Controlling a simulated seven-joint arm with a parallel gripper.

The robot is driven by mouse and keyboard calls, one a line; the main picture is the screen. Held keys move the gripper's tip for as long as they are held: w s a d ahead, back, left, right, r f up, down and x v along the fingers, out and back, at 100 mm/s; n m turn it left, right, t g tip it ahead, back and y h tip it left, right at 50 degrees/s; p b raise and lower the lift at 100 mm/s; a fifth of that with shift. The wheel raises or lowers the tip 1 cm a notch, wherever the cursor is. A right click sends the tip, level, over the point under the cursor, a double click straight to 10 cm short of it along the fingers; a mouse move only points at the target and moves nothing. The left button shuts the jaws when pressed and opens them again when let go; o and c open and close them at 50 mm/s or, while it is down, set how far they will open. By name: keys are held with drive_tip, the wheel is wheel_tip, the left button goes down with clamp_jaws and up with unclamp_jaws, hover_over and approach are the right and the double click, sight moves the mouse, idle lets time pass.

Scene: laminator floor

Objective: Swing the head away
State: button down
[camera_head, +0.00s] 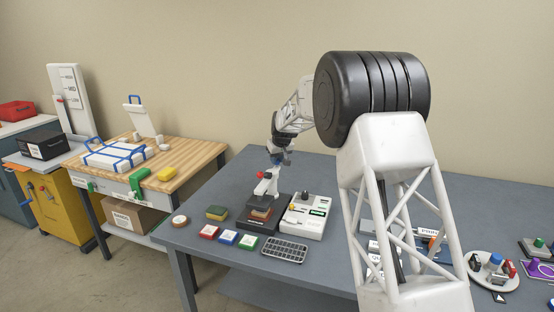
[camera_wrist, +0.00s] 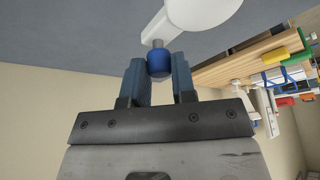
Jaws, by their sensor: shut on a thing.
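The white head (camera_head: 267,186) stands over a dark base (camera_head: 249,222) on the grey table, with a brownish block (camera_head: 261,212) under it. Its rounded white part (camera_wrist: 200,10) fills the top of the wrist view, and a short grey stem joins it to a blue knob (camera_wrist: 159,62). My gripper (camera_wrist: 158,72) is shut on the blue knob, one finger on each side. In the head view my gripper (camera_head: 277,158) is at the top of the head, small and partly hidden by my own wrist.
A white control box (camera_head: 306,215) stands right beside the base. Red, blue and green pads (camera_head: 228,237), a sponge (camera_head: 216,213) and a dark grid tray (camera_head: 285,250) lie in front. A wooden bench (camera_head: 185,160) stands to the left. My arm hides part of the table's right side.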

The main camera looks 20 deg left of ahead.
drive_tip(key=shift+d, duration=0.1)
drive_tip(key=s+d+m+h, duration=0.4)
drive_tip(key=m+h, duration=0.1)
drive_tip(key=m, duration=1)
drive_tip(key=shift+d+t, duration=0.3)
drive_tip(key=shift+d, duration=0.1)
drive_tip(key=shift+s, duration=0.1)
idle(0.4)
drive_tip(key=c, duration=1)
unclamp_jaws()
drive_tip(key=shift+r, duration=0.1)
drive_tip(key=shift+v, duration=3.85)
drive_tip(key=shift+a, duration=0.1)
